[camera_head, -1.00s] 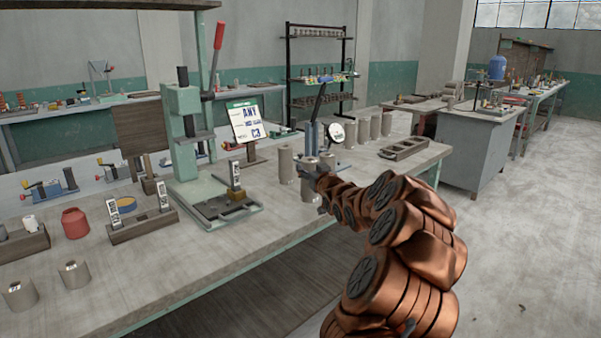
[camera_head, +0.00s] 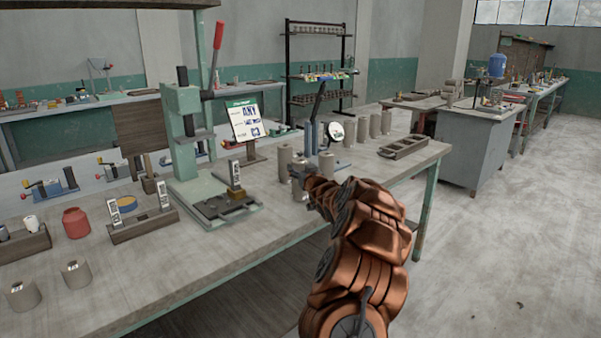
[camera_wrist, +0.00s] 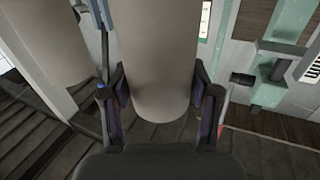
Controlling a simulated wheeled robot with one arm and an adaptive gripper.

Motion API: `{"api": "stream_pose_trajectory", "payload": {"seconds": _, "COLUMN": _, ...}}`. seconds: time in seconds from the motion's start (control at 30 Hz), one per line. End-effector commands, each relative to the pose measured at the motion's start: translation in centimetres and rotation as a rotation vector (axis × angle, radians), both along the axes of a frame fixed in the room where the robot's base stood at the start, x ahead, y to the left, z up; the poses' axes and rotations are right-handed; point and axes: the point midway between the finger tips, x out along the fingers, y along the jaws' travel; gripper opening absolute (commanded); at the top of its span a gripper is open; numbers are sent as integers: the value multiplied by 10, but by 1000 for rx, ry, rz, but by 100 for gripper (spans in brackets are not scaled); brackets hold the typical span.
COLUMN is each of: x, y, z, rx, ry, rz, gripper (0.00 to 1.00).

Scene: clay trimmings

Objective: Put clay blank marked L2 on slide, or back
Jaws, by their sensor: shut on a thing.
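A grey clay blank (camera_wrist: 158,60) fills the middle of the wrist view, with the fingers of my gripper (camera_wrist: 160,110) shut on its two sides. No mark on it is readable, so I cannot tell if it is L2. In the head view my gripper (camera_head: 303,178) is above the bench among grey blanks, and the held blank is mostly hidden. The green press (camera_head: 185,130) stands to the left, its dark base plate (camera_head: 215,208), perhaps the slide, in front.
Several grey blanks (camera_head: 362,128) stand behind my gripper, near a dial gauge (camera_head: 336,131). A sign (camera_head: 246,122) stands beside the press. Two blanks (camera_head: 76,273) stand at the front left. A mould tray (camera_head: 404,147) lies at the right. The front middle of the bench is clear.

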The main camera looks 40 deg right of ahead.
Motion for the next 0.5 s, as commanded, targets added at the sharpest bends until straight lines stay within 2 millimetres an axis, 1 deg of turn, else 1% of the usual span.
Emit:
{"api": "stream_pose_trajectory", "payload": {"seconds": 0.03, "x": 0, "y": 0, "z": -6, "rx": 1, "ry": -1, "rz": 0, "gripper": 0}}
{"api": "stream_pose_trajectory", "payload": {"seconds": 0.1, "x": 0, "y": 0, "z": -10, "rx": 0, "ry": -2, "rz": 0, "gripper": 0}}
{"api": "stream_pose_trajectory", "payload": {"seconds": 0.47, "x": 0, "y": 0, "z": -12, "rx": -3, "ry": -4, "rz": 0, "gripper": 0}}
{"api": "stream_pose_trajectory", "payload": {"seconds": 0.5, "x": 0, "y": 0, "z": -12, "rx": -3, "ry": -3, "rz": 0, "gripper": 64}}
